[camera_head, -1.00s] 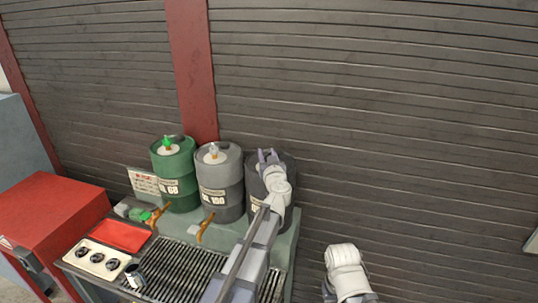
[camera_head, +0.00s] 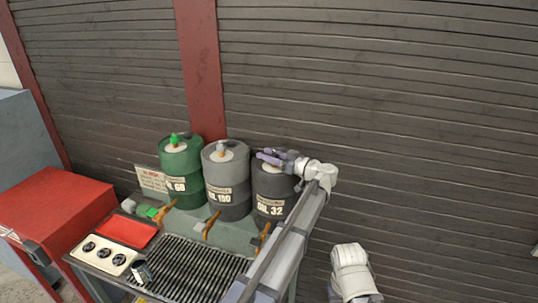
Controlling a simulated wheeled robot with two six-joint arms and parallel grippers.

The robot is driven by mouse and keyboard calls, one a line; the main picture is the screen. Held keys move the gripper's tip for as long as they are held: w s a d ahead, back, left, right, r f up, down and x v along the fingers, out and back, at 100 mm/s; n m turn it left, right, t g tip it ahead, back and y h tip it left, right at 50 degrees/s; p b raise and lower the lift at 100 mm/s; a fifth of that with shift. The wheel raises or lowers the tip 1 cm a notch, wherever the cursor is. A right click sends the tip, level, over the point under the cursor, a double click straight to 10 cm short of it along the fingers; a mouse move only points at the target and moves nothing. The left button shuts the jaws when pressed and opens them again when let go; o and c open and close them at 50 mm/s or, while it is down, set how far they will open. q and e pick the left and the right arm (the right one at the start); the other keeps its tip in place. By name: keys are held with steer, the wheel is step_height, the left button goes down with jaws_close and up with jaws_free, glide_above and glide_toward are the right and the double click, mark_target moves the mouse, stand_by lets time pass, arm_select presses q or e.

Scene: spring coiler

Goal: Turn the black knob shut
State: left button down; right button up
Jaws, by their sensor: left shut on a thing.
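The dark drum labelled OIL 32 (camera_head: 270,187) stands at the right end of a row of three drums on a bench. My left gripper (camera_head: 266,158) is at the top of this drum, its purple fingers pointing left and shut on the black knob. The knob itself is mostly hidden by the fingers and cannot be made out clearly. My right gripper is not in view; only a white part of my right arm shows at the bottom.
A grey drum (camera_head: 227,185) with a grey knob and a green drum (camera_head: 181,170) with a green knob stand to the left. Orange-brown taps, a slatted grate (camera_head: 195,268), a red tray (camera_head: 128,232) and a panel of black dials (camera_head: 105,253) lie in front.

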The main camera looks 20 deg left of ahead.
arm_select(q)
steer(key=shift+n+g, duration=0.4)
steer(key=shift+g, duration=0.4)
steer(key=shift+s, duration=0.1)
steer(key=shift+c, duration=2.3)
jaws_free()
steer(key=v, duration=0.7)
steer(key=shift+d+f, duration=0.1)
steer(key=shift+d, duration=0.25)
